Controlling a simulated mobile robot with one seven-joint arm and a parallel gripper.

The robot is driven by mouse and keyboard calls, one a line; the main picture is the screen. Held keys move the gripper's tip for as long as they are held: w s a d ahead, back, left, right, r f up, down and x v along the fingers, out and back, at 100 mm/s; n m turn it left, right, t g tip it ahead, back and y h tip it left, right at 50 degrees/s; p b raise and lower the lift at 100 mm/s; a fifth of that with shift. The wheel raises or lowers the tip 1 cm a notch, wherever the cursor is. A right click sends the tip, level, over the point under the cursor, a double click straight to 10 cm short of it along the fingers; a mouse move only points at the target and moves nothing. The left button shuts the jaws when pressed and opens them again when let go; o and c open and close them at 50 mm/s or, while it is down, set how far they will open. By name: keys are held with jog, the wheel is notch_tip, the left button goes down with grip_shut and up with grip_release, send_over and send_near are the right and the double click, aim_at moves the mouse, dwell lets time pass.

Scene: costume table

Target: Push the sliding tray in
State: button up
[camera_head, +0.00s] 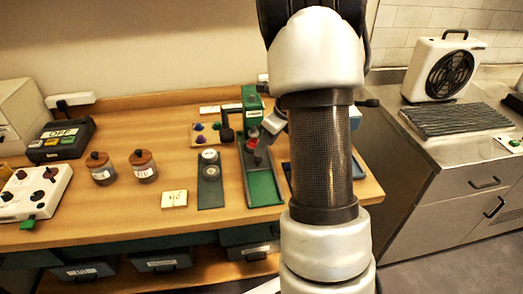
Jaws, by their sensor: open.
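A green upright device (252,108) stands on the wooden table, just left of my arm. A long tray-like base with a green floor (262,187) runs from it toward the table's front edge. It looks like the sliding tray, but I cannot tell for sure. A red part (253,138) and a grey part (272,122) sit above its rear half. My arm rises through the middle of the view and covers what lies to the right of the tray.
Left of the tray are a dark narrow plate with a round white top (209,155), a cream labelled block (174,198) and two lidded jars (143,165). Blue-edged bins (162,262) sit under the table. A steel counter (440,185) with a fan (440,65) stands right.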

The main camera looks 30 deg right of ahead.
jog(key=p+v, duration=0.1)
jog(key=v, duration=1)
jog(key=shift+r, duration=0.25)
jog(key=s+a+r+n+p, duration=0.3)
jog(key=s+a+r+n, duration=0.6)
jog(key=a+n, duration=0.35)
jog(key=s+a+r+n+h, duration=0.1)
jog(key=s+a+r+n, duration=0.1)
jog(key=s+n, duration=0.4)
jog(key=s+a+r+n+t+h+p, duration=0.1)
jog(key=s+a+r+n, duration=0.2)
jog(key=n, duration=0.8)
jog(key=s+a, duration=0.2)
jog(key=s, duration=0.1)
jog(key=shift+n+t+p, duration=0.3)
jog(key=shift+n, duration=0.05)
jog(key=shift+s+d, duration=0.1)
jog(key=shift+s, duration=0.05)
